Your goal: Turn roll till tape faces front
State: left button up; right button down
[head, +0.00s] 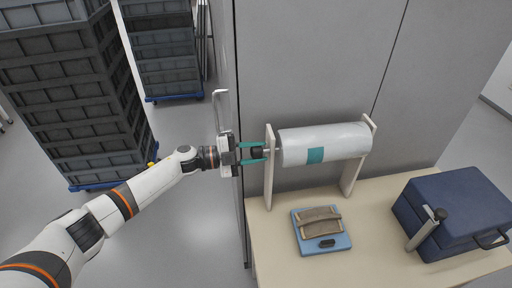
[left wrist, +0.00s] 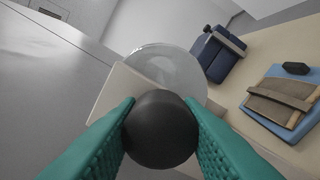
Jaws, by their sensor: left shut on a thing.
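The white roll (head: 325,143) lies level between two upright posts of a stand on the table. A teal piece of tape (head: 315,155) shows on its front side, low and toward the left end. My left gripper (head: 256,153) is at the left end of the roll, shut on a dark round knob (head: 258,152). In the left wrist view the black knob (left wrist: 160,129) sits between the teal fingers, with the pale roll (left wrist: 168,68) behind it and partly hidden by a stand post. My right gripper is not in view.
A grey cabinet wall (head: 300,60) stands behind. Stacked grey crates (head: 70,90) stand at the left.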

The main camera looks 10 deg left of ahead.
pick_arm(q)
jog(key=shift+n+p, duration=0.5)
jog(key=shift+n, duration=0.7)
jog(key=o, duration=1)
jog(key=shift+c, duration=0.2)
jog(key=b+v, duration=0.4)
jog(key=v, duration=0.8)
